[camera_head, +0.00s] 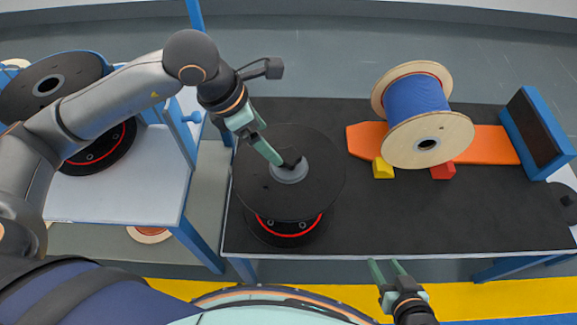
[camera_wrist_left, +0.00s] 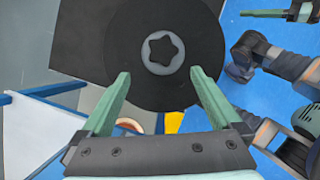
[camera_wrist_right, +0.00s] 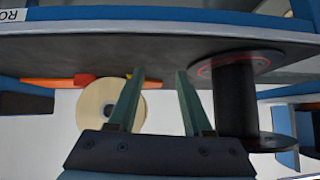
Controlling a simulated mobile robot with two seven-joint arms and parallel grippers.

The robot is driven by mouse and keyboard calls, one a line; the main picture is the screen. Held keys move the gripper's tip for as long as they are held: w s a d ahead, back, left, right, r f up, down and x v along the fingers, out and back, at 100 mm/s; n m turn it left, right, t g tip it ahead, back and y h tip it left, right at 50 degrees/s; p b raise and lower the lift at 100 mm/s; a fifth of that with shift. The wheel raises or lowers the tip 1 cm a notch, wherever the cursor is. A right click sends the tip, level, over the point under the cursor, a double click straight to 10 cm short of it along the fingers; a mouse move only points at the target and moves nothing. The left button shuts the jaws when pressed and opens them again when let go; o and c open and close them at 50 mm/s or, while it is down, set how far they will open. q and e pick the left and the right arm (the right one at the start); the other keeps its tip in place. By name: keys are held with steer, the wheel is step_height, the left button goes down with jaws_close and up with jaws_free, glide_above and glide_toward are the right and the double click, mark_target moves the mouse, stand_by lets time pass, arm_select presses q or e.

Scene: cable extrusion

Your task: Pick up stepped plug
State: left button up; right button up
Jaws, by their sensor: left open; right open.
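The stepped plug (camera_head: 289,168) has a grey round base and a dark star-shaped top. It sits at the centre of the upper flange of a black spool (camera_head: 262,195) on the dark table. The plug also shows in the left wrist view (camera_wrist_left: 162,50), ahead of the fingers. My left gripper (camera_head: 277,158) is open; in the head view its fingers reach down close to the plug. In the left wrist view the fingers (camera_wrist_left: 160,78) are spread, with nothing between them. My right gripper (camera_head: 386,264) is open and empty at the table's front edge.
A wooden spool with blue cable (camera_head: 417,105) rests on an orange board (camera_head: 490,142), beside yellow (camera_head: 382,168) and red (camera_head: 443,171) blocks. A blue-framed panel (camera_head: 538,130) stands at the right. Another black spool (camera_head: 50,85) is on the left rack. The table's front right is clear.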

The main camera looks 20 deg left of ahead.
mark_target(283, 157)
arm_select(q)
steer(key=x, duration=0.2)
steer(key=shift+d+f, duration=0.15)
steer(key=shift+f, duration=0.15)
steer(key=shift+w+d+f, duration=0.1)
steer(key=shift+d+f, duration=0.1)
steer(key=shift+f, duration=0.35)
steer(key=x, duration=0.2)
steer(key=shift+d+f+b, duration=0.3)
steer(key=shift+b, duration=0.1)
steer(key=shift+x, duration=1)
steer(key=shift+r, duration=0.1)
jaws_close()
arm_select(e)
steer(key=shift+w+d+r+t, duration=0.25)
steer(key=shift+w+r+t, duration=0.5)
steer(key=shift+w, duration=0.15)
